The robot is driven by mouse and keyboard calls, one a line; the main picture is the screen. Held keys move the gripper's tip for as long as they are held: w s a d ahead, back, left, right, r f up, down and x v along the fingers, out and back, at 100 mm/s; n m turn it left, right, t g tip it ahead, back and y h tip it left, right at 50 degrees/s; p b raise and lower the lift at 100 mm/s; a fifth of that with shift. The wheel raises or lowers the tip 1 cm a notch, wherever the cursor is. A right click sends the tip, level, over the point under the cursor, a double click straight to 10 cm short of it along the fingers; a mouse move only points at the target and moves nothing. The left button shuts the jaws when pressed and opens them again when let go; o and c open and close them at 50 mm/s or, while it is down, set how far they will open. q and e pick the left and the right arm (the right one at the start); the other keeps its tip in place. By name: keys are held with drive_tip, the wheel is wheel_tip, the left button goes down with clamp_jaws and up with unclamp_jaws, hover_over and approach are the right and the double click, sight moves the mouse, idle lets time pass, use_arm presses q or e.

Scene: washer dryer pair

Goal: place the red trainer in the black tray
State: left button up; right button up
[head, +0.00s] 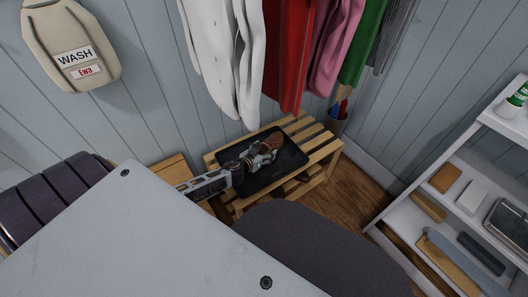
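The black tray (289,160) lies on the slatted wooden bench below the hanging clothes. A reddish-brown shoe-like item (273,141), which seems to be the trainer, is over the tray's far part. My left gripper (266,151) reaches over the tray from the left, with its fingertips at the near side of this item. The fingers overlap the item, so I cannot tell if they grip it, or if it rests on the tray or is just above it. My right gripper is not in view.
Clothes (287,50) hang above the bench, close over the tray. A container with colourful items (338,118) stands behind the bench's right end. A white shelf unit (462,160) with several items is at right. A beige WASH bag (70,45) hangs at upper left.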

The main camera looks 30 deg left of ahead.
use_arm(q)
drive_tip(key=shift+s+r, duration=0.1)
drive_tip(key=shift+r, duration=0.05)
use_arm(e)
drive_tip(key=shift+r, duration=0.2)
use_arm(q)
drive_tip(key=shift+s+r, duration=0.1)
drive_tip(key=shift+s, duration=0.25)
drive_tip(key=shift+p+v, duration=0.55)
drive_tip(key=shift+v, duration=0.7)
drive_tip(key=shift+p+v, duration=0.3)
drive_tip(key=shift+v, duration=0.65)
drive_tip(key=shift+p+v, duration=0.65)
drive_tip(key=shift+v, duration=2)
drive_tip(key=shift+s+r, duration=0.35)
drive_tip(key=shift+s, duration=0.25)
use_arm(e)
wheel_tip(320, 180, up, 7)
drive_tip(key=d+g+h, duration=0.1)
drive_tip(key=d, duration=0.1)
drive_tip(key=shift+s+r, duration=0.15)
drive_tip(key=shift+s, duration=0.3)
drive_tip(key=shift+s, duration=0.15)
